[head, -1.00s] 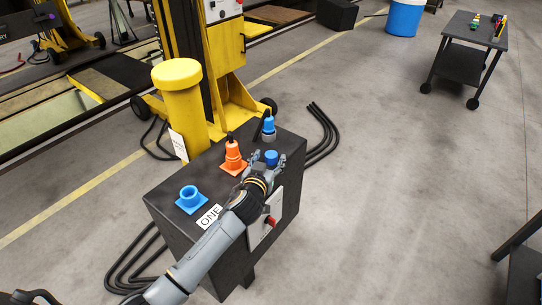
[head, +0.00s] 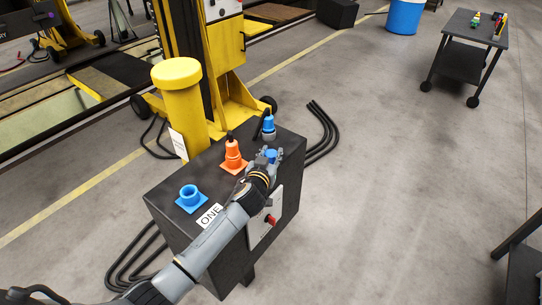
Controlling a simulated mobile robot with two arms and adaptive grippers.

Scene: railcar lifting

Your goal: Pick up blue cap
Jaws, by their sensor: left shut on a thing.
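The blue cap (head: 271,154) is at the right part of the dark box's top, partly hidden by my gripper. My left gripper (head: 272,157) reaches in from the lower left and is shut on the cap, with its fingers around the cap's sides. I cannot tell whether the cap is lifted off the surface. My right gripper is not in view.
The dark box (head: 175,222) also carries a blue socket (head: 190,198), an orange plug (head: 233,157) and a blue plug (head: 268,128) close behind the cap. A yellow post (head: 182,110) stands behind. Black cables (head: 325,130) lie at right.

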